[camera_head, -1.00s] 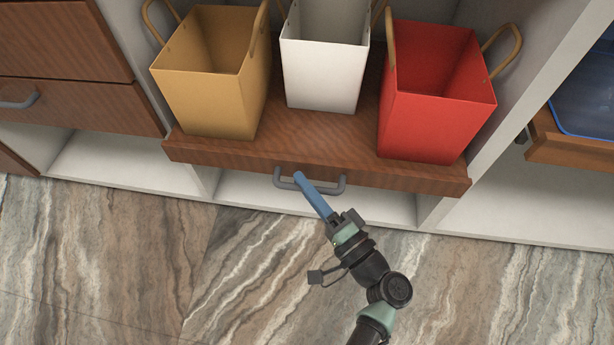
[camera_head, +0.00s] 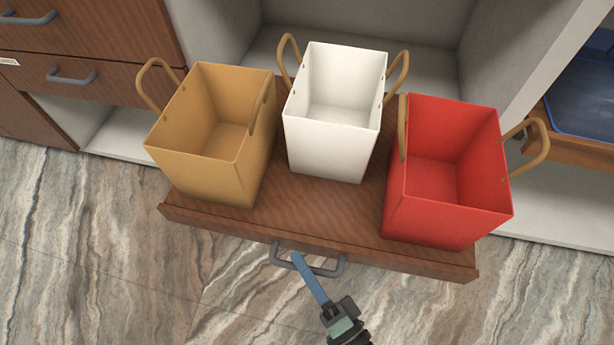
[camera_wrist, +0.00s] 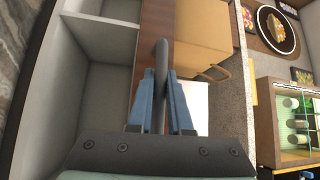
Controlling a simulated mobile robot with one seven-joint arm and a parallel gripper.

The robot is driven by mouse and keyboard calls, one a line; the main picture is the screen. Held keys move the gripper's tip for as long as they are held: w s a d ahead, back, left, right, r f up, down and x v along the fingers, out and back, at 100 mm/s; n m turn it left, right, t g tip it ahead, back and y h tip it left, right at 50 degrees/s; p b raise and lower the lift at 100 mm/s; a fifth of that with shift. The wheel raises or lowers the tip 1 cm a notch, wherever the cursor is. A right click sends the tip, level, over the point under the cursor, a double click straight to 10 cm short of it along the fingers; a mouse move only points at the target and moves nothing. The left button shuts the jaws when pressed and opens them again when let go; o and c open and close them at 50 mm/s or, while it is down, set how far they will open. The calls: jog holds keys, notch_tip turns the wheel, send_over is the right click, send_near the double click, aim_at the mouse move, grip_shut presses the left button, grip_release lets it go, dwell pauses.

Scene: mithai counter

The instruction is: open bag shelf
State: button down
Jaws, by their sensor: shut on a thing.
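The wooden bag shelf (camera_head: 318,226) is slid out of the cabinet over the floor, with three open-topped bags on it. These are a tan bag (camera_head: 214,130), a white bag (camera_head: 333,130) and a red bag (camera_head: 445,185). A grey bar handle (camera_head: 334,272) is on the shelf's front edge. My gripper (camera_head: 297,259) is shut on this handle, left of its middle. In the wrist view the blue fingers of my gripper (camera_wrist: 161,85) sit on both sides of the handle (camera_wrist: 161,60).
Closed drawers with grey handles (camera_head: 72,76) stand at the left. A blue-lined tray (camera_head: 585,95) is at the right in a neighbouring bay. The marbled floor (camera_head: 90,240) in front is clear.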

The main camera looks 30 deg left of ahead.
jog(key=shift+s+d, duration=0.15)
jog(key=shift+s, duration=0.15)
jog(key=c, duration=0.8)
grip_release()
jog(key=shift+c, duration=0.2)
jog(key=p+v, duration=0.2)
jog(key=v, duration=1.1)
